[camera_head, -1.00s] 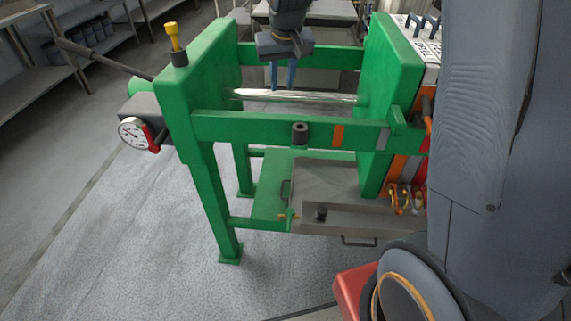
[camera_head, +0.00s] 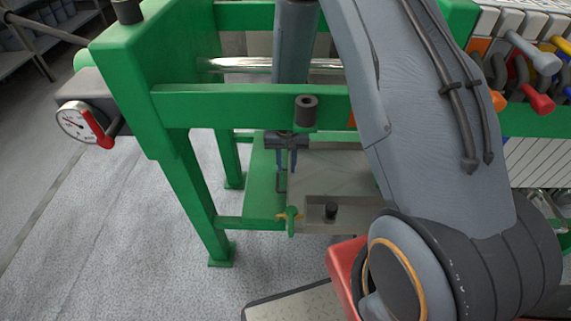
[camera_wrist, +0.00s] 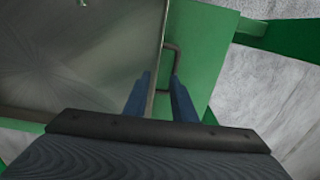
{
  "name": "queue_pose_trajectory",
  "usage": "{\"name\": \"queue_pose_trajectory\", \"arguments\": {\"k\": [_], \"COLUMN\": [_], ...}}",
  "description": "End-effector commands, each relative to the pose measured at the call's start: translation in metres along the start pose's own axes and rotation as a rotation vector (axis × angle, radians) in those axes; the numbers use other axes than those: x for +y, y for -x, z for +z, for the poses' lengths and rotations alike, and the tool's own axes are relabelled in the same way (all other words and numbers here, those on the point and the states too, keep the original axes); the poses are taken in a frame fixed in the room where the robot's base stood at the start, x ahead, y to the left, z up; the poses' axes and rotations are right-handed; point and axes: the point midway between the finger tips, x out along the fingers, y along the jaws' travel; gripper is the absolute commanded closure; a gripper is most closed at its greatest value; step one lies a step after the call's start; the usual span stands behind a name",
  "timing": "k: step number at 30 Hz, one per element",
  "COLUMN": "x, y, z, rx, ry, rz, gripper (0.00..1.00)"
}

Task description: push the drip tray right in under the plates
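The drip tray (camera_head: 340,178) is a flat grey metal tray on a green shelf below the green frame. My arm hides its right part in the head view. The tray also fills the left of the wrist view (camera_wrist: 75,60). A thin dark handle (camera_wrist: 174,60) stands on its near edge, over the green shelf. My gripper (camera_head: 286,165) points down at the tray's left end. In the wrist view its two blue fingers (camera_wrist: 160,98) are apart, with the tray's edge and handle between them. Whether they touch is unclear. The plates (camera_head: 545,165) are a pale ribbed stack at right.
The green end block (camera_head: 140,75) carries a gauge (camera_head: 75,122) at left. A small valve (camera_head: 290,218) sits at the front. Coloured taps and hoses (camera_head: 540,95) crowd the right.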

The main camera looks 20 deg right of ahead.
Motion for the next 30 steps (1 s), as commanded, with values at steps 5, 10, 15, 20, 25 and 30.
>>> {"name": "queue_pose_trajectory", "arguments": {"k": [5, 10, 15, 20, 25, 30], "x": [0.004, 0.003, 0.003, 0.002, 0.001, 0.001], "y": [-0.001, -0.016, -0.042, -0.063, -0.075, -0.078], "z": [-0.001, -0.001, 0.000, 0.000, -0.001, -0.001], "rx": [-0.001, -0.003, -0.004, -0.001, -0.001, 0.000], "ry": [-0.007, -0.005, -0.003, -0.002, -0.002, -0.001], "rz": [0.000, 0.001, 0.001, 0.000, 0.000, 0.000], "gripper": [0.76, 0.76, 0.76, 0.76, 0.76, 0.76]}}
